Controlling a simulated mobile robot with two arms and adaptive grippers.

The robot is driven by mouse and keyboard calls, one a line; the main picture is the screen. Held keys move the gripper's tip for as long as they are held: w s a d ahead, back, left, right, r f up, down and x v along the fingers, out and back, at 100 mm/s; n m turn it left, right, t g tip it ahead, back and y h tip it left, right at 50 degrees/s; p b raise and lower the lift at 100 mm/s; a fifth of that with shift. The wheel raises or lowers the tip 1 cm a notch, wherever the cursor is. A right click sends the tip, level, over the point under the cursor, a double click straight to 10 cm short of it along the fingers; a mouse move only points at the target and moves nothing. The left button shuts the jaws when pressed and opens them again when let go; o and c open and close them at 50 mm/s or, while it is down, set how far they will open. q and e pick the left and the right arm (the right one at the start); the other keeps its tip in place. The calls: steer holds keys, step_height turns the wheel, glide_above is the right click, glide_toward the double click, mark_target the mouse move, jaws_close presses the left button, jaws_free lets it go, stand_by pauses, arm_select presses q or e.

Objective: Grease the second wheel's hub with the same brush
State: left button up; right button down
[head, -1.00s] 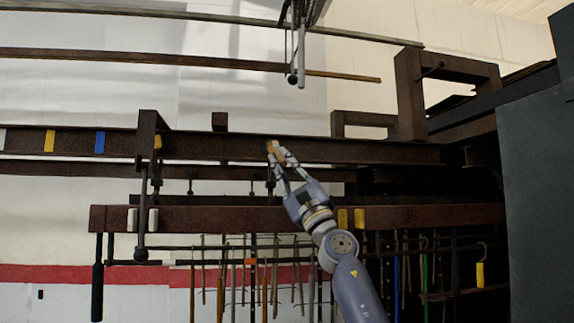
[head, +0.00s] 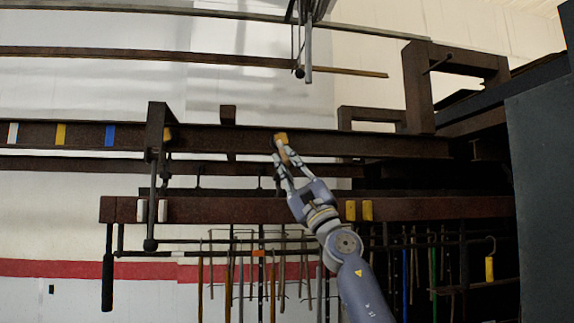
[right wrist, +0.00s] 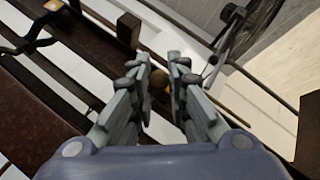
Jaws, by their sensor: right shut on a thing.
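My right gripper (head: 283,152) reaches up to the dark upper rail (head: 360,144). Its fingers are nearly together on a small tan thing, likely the brush, mostly hidden by the fingers. A yellow-tan block-like piece (head: 281,138) shows on the rail just above the fingertips; I cannot tell whether it is a wheel hub or touches the brush. In the right wrist view, the gripper (right wrist: 160,74) shows a narrow gap with a brownish-yellow thing (right wrist: 158,82) between or behind the fingertips. My left gripper is not in view.
A lower beam (head: 260,210) carries white and yellow tabs. Several tools (head: 270,275) hang below it. A dark frame (head: 418,85) stands on the rail at right, and a large grey panel (head: 545,200) closes off the right side. Thin rods hang at top centre.

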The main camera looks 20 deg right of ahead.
steer(key=shift+d, duration=0.25)
steer(key=shift+s+d+r, duration=0.2)
steer(key=shift+d+r, duration=0.25)
steer(key=shift+d, duration=0.2)
